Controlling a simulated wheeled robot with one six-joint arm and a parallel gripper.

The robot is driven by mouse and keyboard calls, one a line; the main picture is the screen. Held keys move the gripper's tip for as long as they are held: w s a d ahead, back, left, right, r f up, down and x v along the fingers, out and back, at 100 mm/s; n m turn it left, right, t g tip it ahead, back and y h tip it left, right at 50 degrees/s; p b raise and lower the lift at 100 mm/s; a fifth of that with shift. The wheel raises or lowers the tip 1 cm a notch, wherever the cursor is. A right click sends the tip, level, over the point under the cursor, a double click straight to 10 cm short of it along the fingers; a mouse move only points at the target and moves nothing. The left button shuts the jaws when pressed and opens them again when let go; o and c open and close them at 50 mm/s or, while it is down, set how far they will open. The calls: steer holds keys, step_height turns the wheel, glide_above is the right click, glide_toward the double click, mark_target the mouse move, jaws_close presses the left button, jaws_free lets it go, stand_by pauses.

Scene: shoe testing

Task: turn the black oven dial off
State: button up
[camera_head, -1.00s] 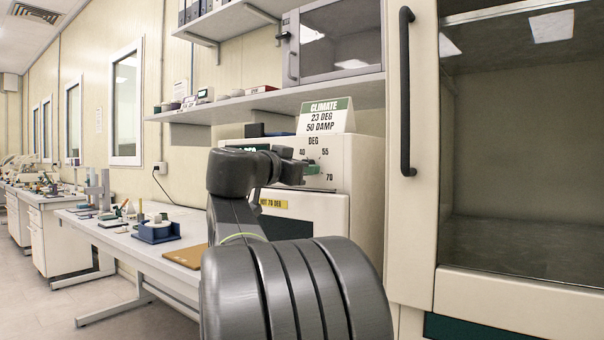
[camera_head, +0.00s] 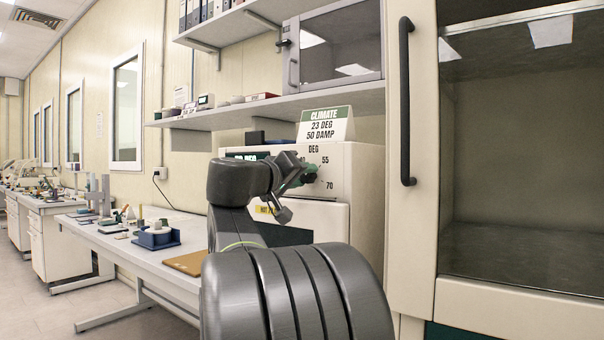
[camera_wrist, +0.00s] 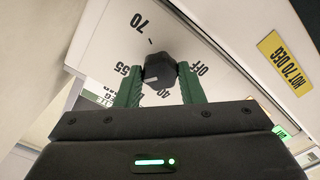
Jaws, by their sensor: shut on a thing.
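The black oven dial (camera_wrist: 160,72) sits on the white front panel of the oven, with the marks OFF, 40, 55 and 70 around it. In the wrist view my gripper (camera_wrist: 160,84) has one green finger on each side of the dial, shut on it. OFF is close to the right finger and 55 close to the left one. I cannot tell which mark the dial points to. In the head view my gripper (camera_head: 306,174) is at the panel of the oven (camera_head: 365,190), its hand tilted, and it hides the dial.
A climate sign (camera_head: 326,125) stands on top of the oven. A shelf (camera_head: 290,104) with a glass-fronted box (camera_head: 340,45) is above. A tall cabinet with a black handle (camera_head: 406,100) is at the right. A bench (camera_head: 130,245) with small items runs along the left.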

steer(key=n+p, duration=1.1)
steer(key=n, duration=0.8)
steer(key=n+p, duration=0.4)
steer(key=shift+n, duration=0.4)
steer(key=n+p, duration=0.5)
steer(key=shift+f+n+p, duration=0.2)
steer(key=shift+n+p, duration=0.8)
steer(key=shift+n, duration=0.3)
steer(key=o, duration=1)
